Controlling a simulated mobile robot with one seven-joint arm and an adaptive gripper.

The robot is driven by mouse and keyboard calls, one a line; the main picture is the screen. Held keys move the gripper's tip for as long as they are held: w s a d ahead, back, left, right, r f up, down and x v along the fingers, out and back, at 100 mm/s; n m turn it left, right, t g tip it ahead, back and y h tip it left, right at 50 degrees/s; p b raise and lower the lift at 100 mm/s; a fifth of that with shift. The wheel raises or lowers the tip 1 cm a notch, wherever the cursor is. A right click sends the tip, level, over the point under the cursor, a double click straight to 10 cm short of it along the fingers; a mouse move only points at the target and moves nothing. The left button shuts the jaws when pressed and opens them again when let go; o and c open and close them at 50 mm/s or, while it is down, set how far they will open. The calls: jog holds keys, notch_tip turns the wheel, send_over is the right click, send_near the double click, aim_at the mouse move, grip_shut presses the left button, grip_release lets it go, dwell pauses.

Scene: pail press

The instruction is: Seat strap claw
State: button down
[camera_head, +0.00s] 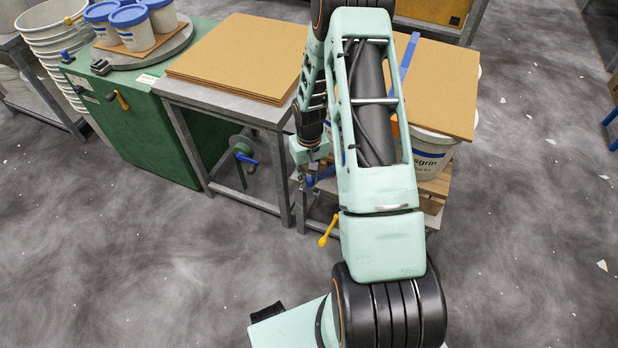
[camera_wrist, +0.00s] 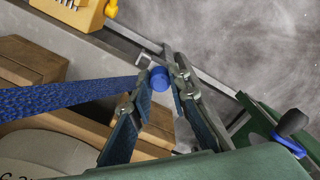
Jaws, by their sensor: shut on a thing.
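My gripper (camera_wrist: 164,84) is shut on the strap claw (camera_wrist: 150,59), a small grey metal hook with a round blue part between the fingertips. The blue strap (camera_wrist: 60,94) runs from the claw to the left in the wrist view. The claw is close to a grey metal rail (camera_wrist: 203,76); I cannot tell whether it touches or hooks it. In the head view my gripper (camera_head: 309,178) is low at the pallet's left side, and the claw is too small to make out. The blue strap (camera_head: 409,54) also crosses the cardboard sheet (camera_head: 445,85) on the pails.
White pails (camera_head: 432,148) stand on a wooden pallet (camera_head: 436,187) under the sheet. A yellow-handled lever (camera_head: 330,231) sticks out in front, and a yellow block (camera_wrist: 75,10) is on the frame. A table (camera_head: 222,112) with cardboard and a green machine (camera_head: 130,125) stand left. The front floor is clear.

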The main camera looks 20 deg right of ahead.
jog(key=shift+f, duration=0.1)
jog(key=shift+f+b, duration=0.95)
jog(key=shift+f, duration=0.2)
jog(key=shift+f, duration=0.1)
jog(key=c, duration=1.7)
grip_release()
jog(key=shift+c, duration=0.2)
notch_tip(320, 180, up, 12)
jog(key=shift+r, duration=0.1)
